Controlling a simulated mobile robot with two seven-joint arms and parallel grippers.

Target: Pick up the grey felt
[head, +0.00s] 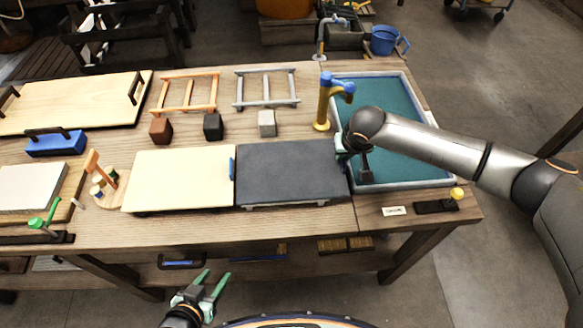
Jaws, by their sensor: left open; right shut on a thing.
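The grey felt (290,172) is a flat dark grey rectangle lying on a low support on the table. It sits directly right of a pale cream board (180,177). My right gripper (346,158) is at the felt's right edge, beside the vat, and is shut on that edge. Its wrist partly hides the fingertips and the felt's far right corner. The felt looks flat and level. My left gripper (207,295) has green fingers spread open and is empty, below the table's front edge.
A blue-green vat (400,90) stands at the right with a yellow and blue tap (325,100). Orange (187,92) and grey (266,88) frames and several small blocks lie behind the felt. A wooden stand (108,187) is at the left.

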